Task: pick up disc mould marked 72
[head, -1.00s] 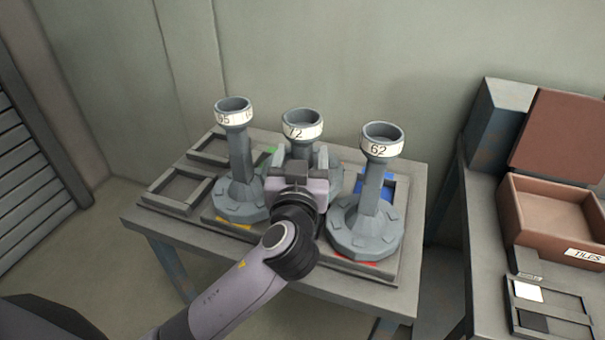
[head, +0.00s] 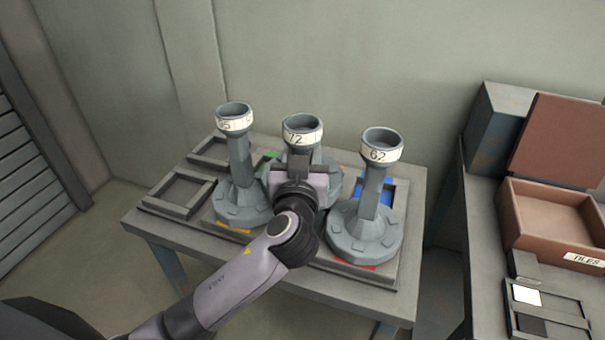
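The disc mould marked 72 (head: 303,131) stands upright in the middle of three grey moulds, towards the back of the table. Its ring-shaped top and white label show above my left gripper, but most of its stem and base is hidden. My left gripper (head: 302,166) is directly in front of its stem, below the label. Its fingertips are hidden behind the gripper body, so I cannot tell whether they touch or close on the stem. My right gripper is out of view.
The mould marked 62 (head: 372,205) stands close on the right over a red patch. Empty square frames (head: 182,190) lie at the left. A brown tiles box (head: 545,215) sits on the right bench.

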